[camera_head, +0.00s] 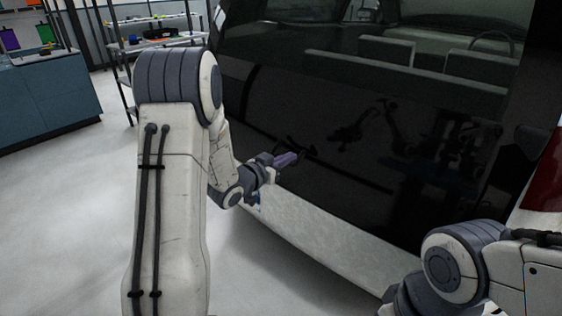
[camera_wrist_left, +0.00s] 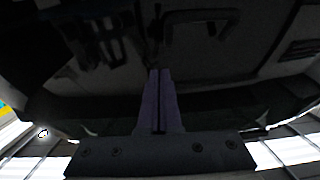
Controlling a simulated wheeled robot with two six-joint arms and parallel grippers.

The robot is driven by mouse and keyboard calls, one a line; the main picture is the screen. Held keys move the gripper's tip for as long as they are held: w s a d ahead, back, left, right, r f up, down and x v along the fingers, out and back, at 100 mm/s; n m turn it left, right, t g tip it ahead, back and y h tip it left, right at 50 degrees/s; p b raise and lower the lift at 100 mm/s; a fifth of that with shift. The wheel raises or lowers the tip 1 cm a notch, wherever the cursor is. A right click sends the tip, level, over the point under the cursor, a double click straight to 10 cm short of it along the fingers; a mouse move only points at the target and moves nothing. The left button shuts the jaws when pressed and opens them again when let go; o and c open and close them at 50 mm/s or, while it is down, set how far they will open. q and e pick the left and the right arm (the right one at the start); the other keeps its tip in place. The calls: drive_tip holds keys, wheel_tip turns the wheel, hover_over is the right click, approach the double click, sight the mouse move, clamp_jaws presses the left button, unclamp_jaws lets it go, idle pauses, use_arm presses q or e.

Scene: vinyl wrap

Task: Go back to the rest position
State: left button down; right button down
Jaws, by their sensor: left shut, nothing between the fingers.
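My left arm reaches forward from the left in the head view. Its gripper (camera_head: 287,159) is in front of the dark, glossy rear of a vehicle (camera_head: 360,150). In the left wrist view the two purple fingers of the left gripper (camera_wrist_left: 160,74) lie together, shut, with nothing between them. The dark vehicle surface fills most of that view. I cannot tell whether the fingertips touch it. Part of my right arm shows at the lower right of the head view; its gripper is out of sight.
The vehicle's pale bumper (camera_head: 310,228) runs below the dark panel. A blue-grey cabinet (camera_head: 45,100) stands at the far left, and a metal shelf (camera_head: 158,42) with small items stands behind my left arm. The pale floor (camera_head: 70,210) at left is clear.

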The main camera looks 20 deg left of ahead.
use_arm(q)
drive_tip(key=s+d+f+m+g+y, duration=0.2)
drive_tip(key=s+d+g, duration=0.6)
drive_tip(key=s+d, duration=0.7)
drive_tip(key=s+d+r+m+g+y, duration=0.1)
drive_tip(key=s+d+g, duration=0.25)
drive_tip(key=s, duration=0.75)
drive_tip(key=s+d+m+g, duration=0.1)
drive_tip(key=s+d+g, duration=0.25)
drive_tip(key=s, duration=0.85)
wheel_tip(320, 180, up, 14)
drive_tip(key=a+p, duration=0.1)
drive_tip(key=p, duration=1.3)
drive_tip(key=shift+w+f+g, duration=0.2)
drive_tip(key=shift+w+g, duration=0.1)
drive_tip(key=shift+w, duration=0.1)
drive_tip(key=shift+a, duration=0.1)
